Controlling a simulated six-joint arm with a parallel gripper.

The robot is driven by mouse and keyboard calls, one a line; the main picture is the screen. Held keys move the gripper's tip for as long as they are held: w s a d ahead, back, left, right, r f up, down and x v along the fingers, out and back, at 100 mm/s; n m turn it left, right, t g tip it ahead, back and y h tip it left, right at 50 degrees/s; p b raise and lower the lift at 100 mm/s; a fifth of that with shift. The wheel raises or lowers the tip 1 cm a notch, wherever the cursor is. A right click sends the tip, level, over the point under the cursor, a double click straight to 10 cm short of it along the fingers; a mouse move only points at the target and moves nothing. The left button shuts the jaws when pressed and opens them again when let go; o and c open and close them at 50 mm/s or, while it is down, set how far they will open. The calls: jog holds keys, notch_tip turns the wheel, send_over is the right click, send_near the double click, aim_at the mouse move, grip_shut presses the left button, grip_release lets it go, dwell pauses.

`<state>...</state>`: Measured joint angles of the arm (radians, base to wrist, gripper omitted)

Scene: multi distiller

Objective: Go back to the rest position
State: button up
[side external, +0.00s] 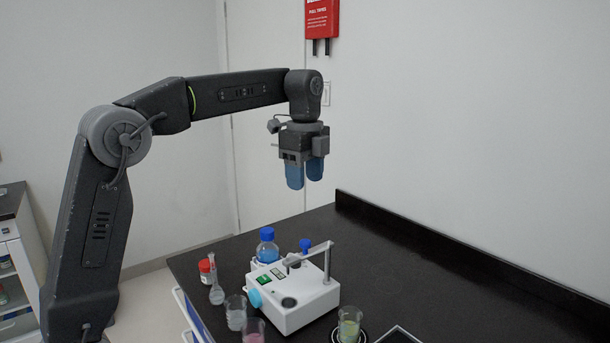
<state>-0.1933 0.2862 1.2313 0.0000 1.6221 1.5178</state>
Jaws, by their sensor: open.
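My gripper (305,174) hangs in the air above the back part of the black bench, with its two blue fingers pointing down. The fingers are apart and nothing is between them. It is well above and clear of the white distiller (300,300), which stands on the bench with a grey arm on top, a blue knob on its side and a dark round opening. No rest mark or stand shows in this view.
On the bench (420,275) around the distiller are a blue-capped bottle (267,247), a red-capped jar (207,271), a flask (217,293), a clear beaker (236,313), a pink beaker (254,331) and a green beaker (349,326). The bench's right side is mostly clear.

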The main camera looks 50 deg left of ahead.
dwell(0.3)
jog(key=s+d+f+n+t, duration=0.2)
jog(key=s+f+n, duration=0.1)
jog(key=s+n, duration=0.2)
jog(key=s+d+f+n+t, duration=0.1)
jog(key=s+d+f+n, duration=0.2)
jog(key=s, duration=0.7)
jog(key=s+d+f+n+t, duration=0.2)
jog(key=s+d+f+n, duration=0.1)
jog(key=s+n, duration=0.4)
jog(key=shift+s+d+f+t, duration=0.3)
jog(key=shift+s+f, duration=0.2)
jog(key=shift+s, duration=0.2)
